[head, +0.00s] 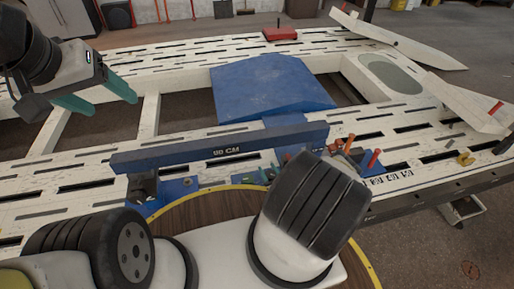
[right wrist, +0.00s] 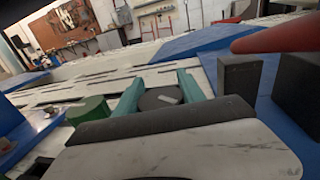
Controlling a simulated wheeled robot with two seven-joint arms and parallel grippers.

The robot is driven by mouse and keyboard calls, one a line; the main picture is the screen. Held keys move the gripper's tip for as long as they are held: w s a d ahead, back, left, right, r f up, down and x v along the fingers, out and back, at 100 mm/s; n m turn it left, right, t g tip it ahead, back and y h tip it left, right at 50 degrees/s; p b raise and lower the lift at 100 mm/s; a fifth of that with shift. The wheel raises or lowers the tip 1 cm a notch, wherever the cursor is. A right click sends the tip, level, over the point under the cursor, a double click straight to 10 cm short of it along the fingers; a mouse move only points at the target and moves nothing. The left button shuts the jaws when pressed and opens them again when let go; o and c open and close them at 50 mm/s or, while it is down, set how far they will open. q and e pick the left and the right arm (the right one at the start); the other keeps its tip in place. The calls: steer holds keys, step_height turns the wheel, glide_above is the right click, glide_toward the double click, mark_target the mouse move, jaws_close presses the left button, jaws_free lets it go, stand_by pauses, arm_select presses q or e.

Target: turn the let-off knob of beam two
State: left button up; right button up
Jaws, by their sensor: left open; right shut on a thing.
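A dark round knob (right wrist: 158,99) with a pale mark on top shows in the right wrist view. My right gripper (right wrist: 161,82) has its two teal fingers on either side of the knob and is shut on it. I cannot read a label that tells which beam the knob belongs to. In the head view my right wrist hides the knob and my right fingers. My left gripper (head: 110,101) is open and empty, above the far left part of the slotted bench (head: 190,120), well away from the knob.
Orange and red handles (head: 375,158) stand right of my right wrist. A blue plate (head: 265,85) and a red block (head: 280,34) lie farther back.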

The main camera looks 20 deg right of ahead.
steer(key=shift+d+m+h, duration=0.2)
steer(key=shift+m+h, duration=0.55)
steer(key=shift+h, duration=0.4)
steer(key=shift+d+m+h, duration=0.15)
steer(key=shift+m+h, duration=0.6)
steer(key=shift+h, duration=0.4)
steer(key=shift+d, duration=0.1)
steer(key=o, duration=1.4)
